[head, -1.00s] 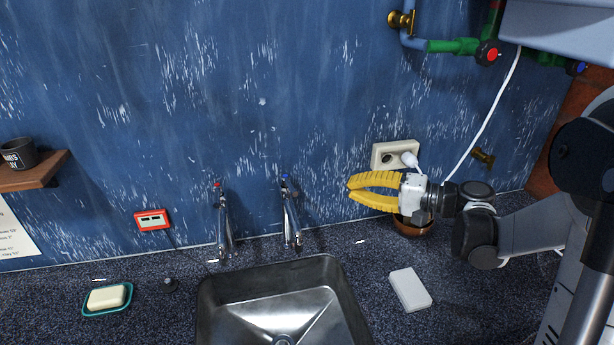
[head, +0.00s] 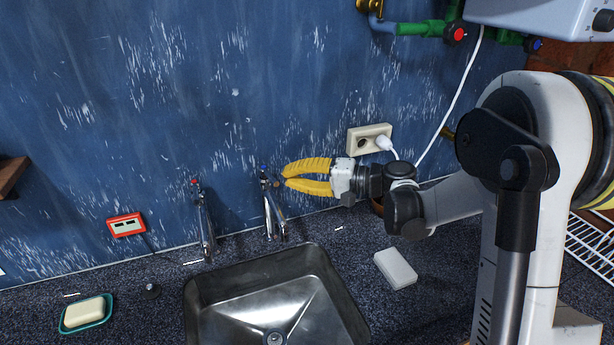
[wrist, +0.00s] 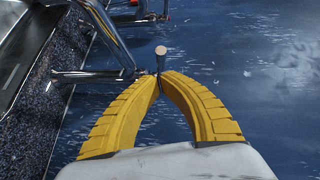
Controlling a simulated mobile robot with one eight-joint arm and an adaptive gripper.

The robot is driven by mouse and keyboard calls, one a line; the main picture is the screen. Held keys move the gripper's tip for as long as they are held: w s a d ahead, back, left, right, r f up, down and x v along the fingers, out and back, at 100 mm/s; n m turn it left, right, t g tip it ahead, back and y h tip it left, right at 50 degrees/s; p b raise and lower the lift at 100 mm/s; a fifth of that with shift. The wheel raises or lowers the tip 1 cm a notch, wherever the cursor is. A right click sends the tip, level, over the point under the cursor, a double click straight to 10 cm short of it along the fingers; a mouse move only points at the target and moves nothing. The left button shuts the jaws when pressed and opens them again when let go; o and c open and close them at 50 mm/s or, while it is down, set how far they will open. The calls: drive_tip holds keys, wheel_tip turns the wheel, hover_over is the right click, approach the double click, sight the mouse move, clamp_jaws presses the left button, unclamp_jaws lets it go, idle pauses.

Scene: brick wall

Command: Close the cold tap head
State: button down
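The cold tap (head: 271,210) is a chrome tap with a blue mark at its top, standing behind the sink on the right. A small tan round end (head: 277,184) shows beside its upper part. In the wrist view this tan end on a dark stem (wrist: 161,51) lies just beyond my fingertips, and the chrome tap (wrist: 92,75) extends left. My gripper (head: 286,176) has yellow curved fingers with tips drawn together, just right of the tap's upper part. Its fingertips (wrist: 161,78) meet in the wrist view, with nothing visibly held. I cannot tell whether they touch the tap.
A second chrome tap (head: 203,222) with a red mark stands to the left. The metal sink (head: 208,290) is below. A wall socket (head: 369,139) with a white plug is right of my gripper. A white block (head: 395,268) and a soap dish (head: 88,314) lie on the counter.

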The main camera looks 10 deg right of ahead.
sight(270, 179)
drive_tip(key=shift+s+a+f, duration=0.1)
drive_tip(key=shift+s+a, duration=0.05)
drive_tip(key=shift+a, duration=0.3)
drive_tip(key=shift+s+a+f, duration=0.1)
drive_tip(key=shift+s+a, duration=0.3)
drive_tip(key=shift+a, duration=0.35)
drive_tip(key=shift+w+d, duration=0.1)
